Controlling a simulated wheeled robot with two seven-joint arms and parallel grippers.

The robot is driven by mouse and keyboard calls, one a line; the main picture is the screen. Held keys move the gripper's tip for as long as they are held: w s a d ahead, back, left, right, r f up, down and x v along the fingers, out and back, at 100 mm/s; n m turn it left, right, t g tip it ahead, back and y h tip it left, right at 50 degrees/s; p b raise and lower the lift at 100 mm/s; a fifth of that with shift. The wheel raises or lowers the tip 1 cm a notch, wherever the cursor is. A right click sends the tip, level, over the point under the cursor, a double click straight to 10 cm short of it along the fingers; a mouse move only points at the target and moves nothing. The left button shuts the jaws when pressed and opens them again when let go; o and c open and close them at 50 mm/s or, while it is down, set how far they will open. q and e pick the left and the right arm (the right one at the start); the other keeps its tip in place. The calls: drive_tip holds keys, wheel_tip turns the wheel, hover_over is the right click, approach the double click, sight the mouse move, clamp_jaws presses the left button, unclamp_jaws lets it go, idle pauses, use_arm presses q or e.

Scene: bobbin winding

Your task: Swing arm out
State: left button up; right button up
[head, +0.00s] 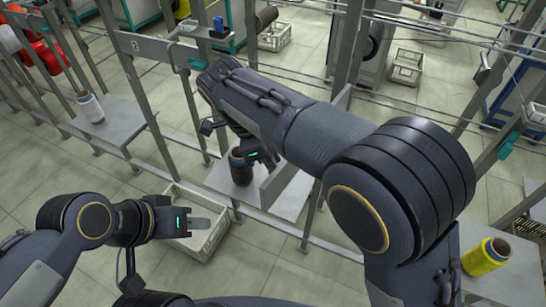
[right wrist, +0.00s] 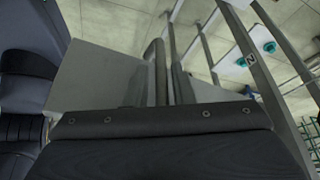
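The task's arm is hard to single out; at station "2" a grey bracket with a teal knob (head: 197,64) sticks out from the frame. The same area shows in the right wrist view, with a teal knob (right wrist: 269,47). A dark bobbin (head: 240,168) stands upright on a grey shelf (head: 288,198). My right gripper (head: 268,158) points down close beside it, partly hidden by my forearm; whether they touch is unclear.
The pale crate (head: 222,238) stands on the floor below the frame. A white-and-brown bobbin (head: 90,107) stands on the left shelf (head: 112,122). A yellow bobbin (head: 486,256) is on the right shelf (head: 505,285). Metal posts and rails (head: 135,85) run across the scene.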

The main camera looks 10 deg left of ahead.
drive_tip(key=shift+o, duration=0.8)
drive_tip(key=shift+r, duration=0.1)
drive_tip(key=v, duration=0.7)
drive_tip(key=shift+r, duration=0.3)
drive_tip(key=shift+a, duration=0.15)
